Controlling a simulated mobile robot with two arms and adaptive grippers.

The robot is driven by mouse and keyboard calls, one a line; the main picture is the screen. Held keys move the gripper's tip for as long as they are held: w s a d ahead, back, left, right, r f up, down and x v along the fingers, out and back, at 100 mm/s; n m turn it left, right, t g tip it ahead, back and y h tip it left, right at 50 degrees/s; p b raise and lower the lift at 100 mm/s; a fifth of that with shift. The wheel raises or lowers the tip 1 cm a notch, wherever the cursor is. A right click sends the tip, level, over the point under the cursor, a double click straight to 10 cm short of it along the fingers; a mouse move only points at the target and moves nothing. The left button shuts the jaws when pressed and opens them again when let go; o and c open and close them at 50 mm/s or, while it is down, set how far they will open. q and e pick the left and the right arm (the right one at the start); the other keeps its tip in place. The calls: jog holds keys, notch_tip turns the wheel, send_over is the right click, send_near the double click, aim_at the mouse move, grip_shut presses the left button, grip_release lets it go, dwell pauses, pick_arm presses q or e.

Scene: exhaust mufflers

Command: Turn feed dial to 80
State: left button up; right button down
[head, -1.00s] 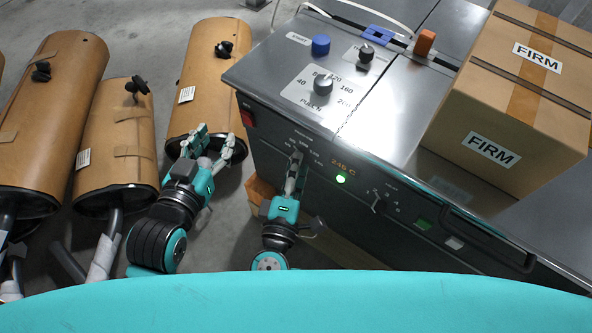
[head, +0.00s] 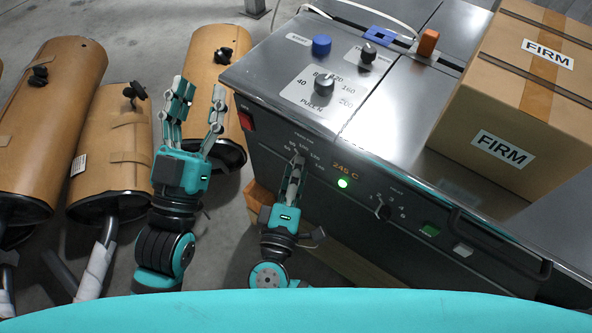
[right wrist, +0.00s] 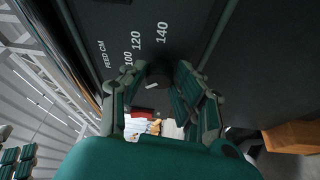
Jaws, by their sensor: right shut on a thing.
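The feed dial (right wrist: 156,80) is a dark round knob with a white mark on the machine's dark front panel. Beside it the right wrist view shows the printed words FEED CM and the numbers 100, 120 and 140. My right gripper (head: 297,160) is at the dial on the front panel and hides most of it in the head view. In the right wrist view its fingers (right wrist: 150,92) are closed around the dial. Which number the white mark points to is not clear. My left gripper (head: 198,97) is open and empty, fingers up, left of the machine.
The machine top carries a blue knob (head: 321,45), a larger dial (head: 324,84), and a cardboard box (head: 515,90) at the right. Another front dial (head: 382,211) sits right of the green light (head: 343,183). Brown mufflers (head: 113,145) stand at the left.

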jog(key=shift+f, duration=0.1)
jog(key=c, duration=1)
grip_release()
jog(key=shift+s, duration=0.1)
jog(key=v, duration=1.2)
